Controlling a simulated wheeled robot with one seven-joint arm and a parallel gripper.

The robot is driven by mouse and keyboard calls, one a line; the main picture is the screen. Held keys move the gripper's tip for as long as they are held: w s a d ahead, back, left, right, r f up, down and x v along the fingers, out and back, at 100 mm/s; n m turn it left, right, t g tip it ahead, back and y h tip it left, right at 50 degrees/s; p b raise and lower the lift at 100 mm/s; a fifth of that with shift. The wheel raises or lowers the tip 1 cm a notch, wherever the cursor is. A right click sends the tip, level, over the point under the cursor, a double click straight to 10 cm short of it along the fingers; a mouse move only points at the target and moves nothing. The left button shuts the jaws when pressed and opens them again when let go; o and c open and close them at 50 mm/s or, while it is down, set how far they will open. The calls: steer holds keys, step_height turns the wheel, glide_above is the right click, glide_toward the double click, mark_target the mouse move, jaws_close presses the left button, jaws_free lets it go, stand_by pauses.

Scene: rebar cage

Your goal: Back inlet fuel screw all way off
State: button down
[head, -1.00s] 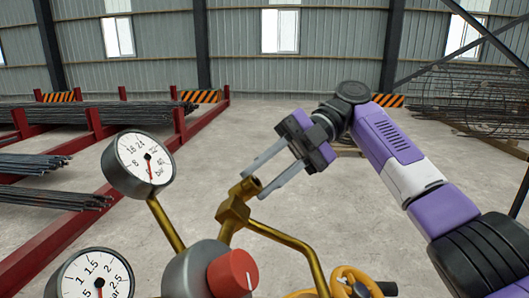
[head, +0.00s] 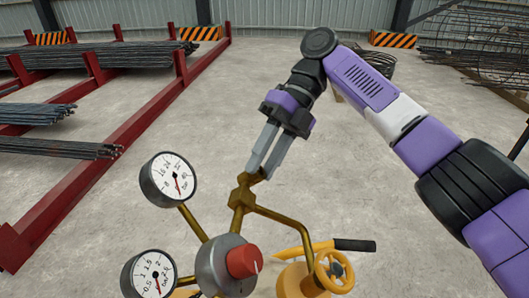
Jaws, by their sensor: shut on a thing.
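A brass fitting (head: 243,196) with a short stub at its top stands above a grey regulator body (head: 212,262). My gripper (head: 262,170) points down and left, its two grey fingers closed at the top of this stub. The fingers partly hide the stub's end. The red knob (head: 244,261) with a white mark sits on the front of the grey body, below and clear of my gripper. Two round gauges, an upper one (head: 168,180) and a lower one (head: 148,274), are joined to the regulator. I cannot tell which part is the named screw.
A yellow handwheel (head: 333,271) and a yellow lever with a black grip (head: 354,245) stand at the lower right. A brass pipe (head: 290,222) bends down towards them. Red racks (head: 100,150) with rebar are at left.

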stand_by(0.6)
steer(key=c, duration=1.4)
jaws_free()
steer(key=shift+o, duration=0.2)
steer(key=shift+f, duration=0.1)
